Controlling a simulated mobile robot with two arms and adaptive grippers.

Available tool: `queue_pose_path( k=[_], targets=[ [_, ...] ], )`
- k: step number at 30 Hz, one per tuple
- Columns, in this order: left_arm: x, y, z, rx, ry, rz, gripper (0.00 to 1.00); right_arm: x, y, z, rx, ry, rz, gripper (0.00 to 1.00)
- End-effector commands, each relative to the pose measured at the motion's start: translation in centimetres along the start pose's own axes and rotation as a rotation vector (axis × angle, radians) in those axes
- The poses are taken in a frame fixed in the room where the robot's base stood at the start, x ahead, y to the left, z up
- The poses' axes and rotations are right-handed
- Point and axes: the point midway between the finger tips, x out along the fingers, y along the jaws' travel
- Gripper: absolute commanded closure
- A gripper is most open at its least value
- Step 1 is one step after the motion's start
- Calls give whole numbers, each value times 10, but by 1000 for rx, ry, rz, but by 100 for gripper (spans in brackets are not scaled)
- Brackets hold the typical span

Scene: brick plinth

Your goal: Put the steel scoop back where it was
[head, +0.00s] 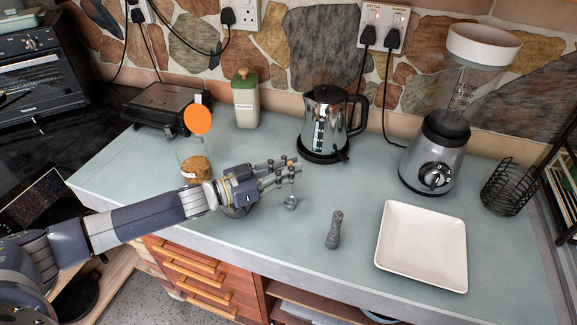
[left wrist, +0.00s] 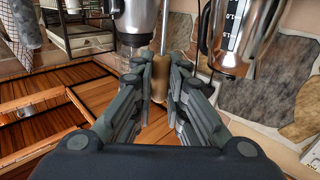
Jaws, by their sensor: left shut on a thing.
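The steel scoop (head: 290,202) is in my left gripper (head: 285,172), over the middle of the counter. In the left wrist view my left gripper (left wrist: 160,85) is shut on the scoop's tan handle (left wrist: 160,76), and its thin steel shaft runs away from the fingers. In the head view the round steel end shows just below the fingertips. I cannot tell how high it is above the counter. A glass jar (head: 190,158) with brown contents stands behind my left wrist, its orange lid (head: 198,119) raised upright. My right gripper is not in view.
A grey pestle (head: 334,230) and a square white plate (head: 422,246) are to the right. A wire basket (head: 510,187) is at far right. The centre counter is clear.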

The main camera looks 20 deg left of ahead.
Motion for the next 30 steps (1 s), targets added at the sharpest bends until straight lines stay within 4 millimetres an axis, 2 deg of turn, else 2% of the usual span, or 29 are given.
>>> queue_pose_path(
  k=[9,10,12,24,30],
  targets=[
    [0,0,4,1,1,0,100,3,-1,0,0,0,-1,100],
    [0,0,3,1,1,0,81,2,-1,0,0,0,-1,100],
    [0,0,3,1,0,0,67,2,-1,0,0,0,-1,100],
    [-1,0,-2,1,0,0,67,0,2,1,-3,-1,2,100],
    [-31,-1,4,2,-5,-2,67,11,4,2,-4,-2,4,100]
  ],
)
